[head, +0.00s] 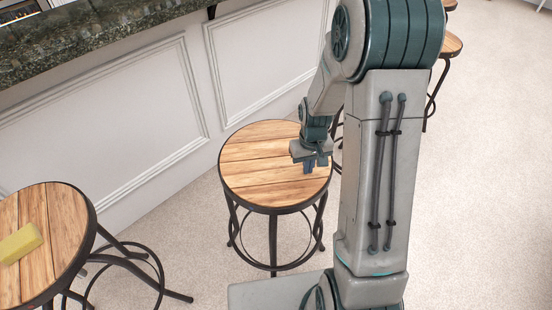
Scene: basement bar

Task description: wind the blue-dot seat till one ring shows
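A round stool with a wooden plank seat (255,162) and a dark metal rim stands in the middle of the head view, close to the bar front. My gripper (313,166) points down over the right part of this seat. I cannot tell whether it touches the seat or rim, or whether its fingers are open or shut. No blue dot shows on any seat, so I cannot tell which is the blue-dot seat. No rings on a stool's screw can be made out; the middle stool's seat hides the upper part of its post.
Another wooden stool (66,222) stands at the lower left with a yellow block (19,244) on its seat. The white panelled bar front (100,125) with its dark stone counter (100,35) runs behind. More stools (449,45) stand at the upper right. Carpet at the right is clear.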

